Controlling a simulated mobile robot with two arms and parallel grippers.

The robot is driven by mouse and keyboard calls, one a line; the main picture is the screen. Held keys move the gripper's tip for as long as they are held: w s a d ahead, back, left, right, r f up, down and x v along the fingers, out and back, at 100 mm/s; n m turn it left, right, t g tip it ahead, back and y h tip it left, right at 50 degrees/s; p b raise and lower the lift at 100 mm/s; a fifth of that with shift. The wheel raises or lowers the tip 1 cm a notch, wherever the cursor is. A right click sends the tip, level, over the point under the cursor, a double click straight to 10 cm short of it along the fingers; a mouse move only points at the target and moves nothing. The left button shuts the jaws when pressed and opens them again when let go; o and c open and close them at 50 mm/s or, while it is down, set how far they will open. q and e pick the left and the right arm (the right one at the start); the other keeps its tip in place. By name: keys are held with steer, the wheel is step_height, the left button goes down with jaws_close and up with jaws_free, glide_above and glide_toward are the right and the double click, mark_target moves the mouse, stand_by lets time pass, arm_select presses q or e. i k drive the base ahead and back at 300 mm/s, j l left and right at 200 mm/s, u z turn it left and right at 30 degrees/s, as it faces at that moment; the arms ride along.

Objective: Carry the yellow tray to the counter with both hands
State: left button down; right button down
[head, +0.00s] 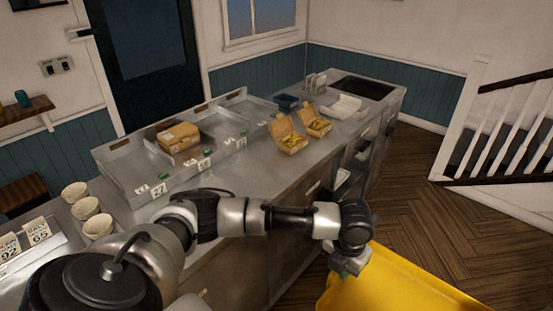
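The yellow tray (405,287) is at the bottom right, cut off by the lower edge of the picture. It is in front of the counter (262,185), over the wooden floor side, apart from the counter top. My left arm reaches across from the left, and my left gripper (347,268) is at the tray's far left corner. The fingertips are too small and partly hidden, so I cannot tell whether they are closed on the rim. My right gripper is not in view.
On the counter are a metal rack with a brown carton (178,137), two open boxes of yellow food (290,137), a white container (345,106) and several cups (87,208). The counter's front strip is bare. A stair railing (500,115) stands at right; open wooden floor (445,215) lies before it.

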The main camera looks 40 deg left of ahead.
mark_target(243, 181)
steer(key=i+z, duration=0.2)
steer(key=i, duration=0.45)
steer(key=i+j+z, duration=0.25)
steer(key=i, duration=0.35)
steer(key=i+l+u, duration=0.2)
steer(key=i, duration=0.25)
steer(key=u, duration=0.45)
steer(key=i+l+u, duration=0.1)
steer(key=u, duration=0.85)
steer(key=l+u, duration=0.15)
steer(key=u, duration=0.35)
steer(key=i+l+u, duration=0.1)
steer(key=u, duration=0.35)
steer(key=l+u, duration=0.1)
steer(key=u, duration=0.4)
steer(key=l+u, duration=0.1)
steer(key=u, duration=0.35)
steer(key=i, duration=0.95)
